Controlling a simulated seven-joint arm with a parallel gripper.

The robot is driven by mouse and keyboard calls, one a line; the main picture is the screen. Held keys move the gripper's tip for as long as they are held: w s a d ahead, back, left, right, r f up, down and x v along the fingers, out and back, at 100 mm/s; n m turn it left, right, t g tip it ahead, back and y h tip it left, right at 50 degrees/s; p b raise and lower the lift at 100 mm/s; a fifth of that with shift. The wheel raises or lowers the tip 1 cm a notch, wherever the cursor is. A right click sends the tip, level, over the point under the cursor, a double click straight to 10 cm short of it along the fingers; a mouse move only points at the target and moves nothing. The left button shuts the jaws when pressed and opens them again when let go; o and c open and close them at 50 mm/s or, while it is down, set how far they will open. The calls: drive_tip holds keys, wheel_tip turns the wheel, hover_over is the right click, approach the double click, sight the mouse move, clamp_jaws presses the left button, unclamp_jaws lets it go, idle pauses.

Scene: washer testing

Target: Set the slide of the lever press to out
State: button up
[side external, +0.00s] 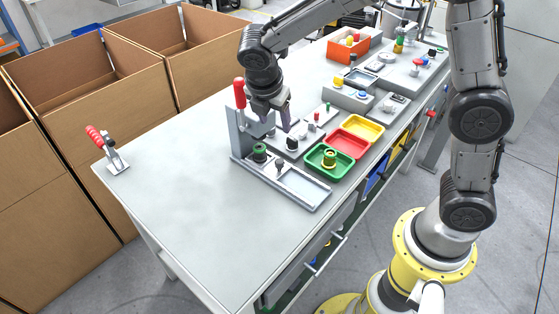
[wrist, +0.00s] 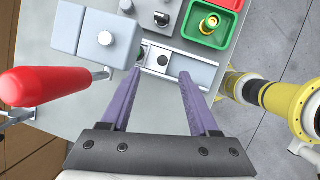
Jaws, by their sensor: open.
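The lever press (side external: 240,135) is a grey upright frame with a red-handled lever (side external: 239,94) at the table's far-left part. Its grey head (wrist: 105,40) and the red handle (wrist: 45,86) show in the wrist view. The slide (side external: 280,166) has a small dark knob and sits toward the press end of a pale rail (side external: 312,196); the knob also shows in the wrist view (wrist: 163,59). My gripper (side external: 277,124) is open and empty above the press area. In the wrist view, its purple fingertips (wrist: 160,73) are either side of the knob; contact cannot be told.
Green (side external: 315,169), red (side external: 347,143) and yellow (side external: 368,124) trays stand beside the rail; the green one holds a brass-coloured part. A red-handled clamp (side external: 110,155) is at the table's left corner. Cardboard boxes (side external: 85,80) stand behind. The front tabletop is clear.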

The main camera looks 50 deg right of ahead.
sight(279, 161)
drive_tip(key=shift+n+g, duration=0.3)
drive_tip(key=x, duration=0.5)
drive_tip(key=a+x, duration=0.1)
drive_tip(key=x, duration=0.5)
drive_tip(key=a+f+x, duration=0.1)
drive_tip(key=x, duration=0.4)
drive_tip(key=shift+s+a+f, duration=0.15)
drive_tip(key=shift+s+a, duration=0.05)
clamp_jaws()
idle(0.7)
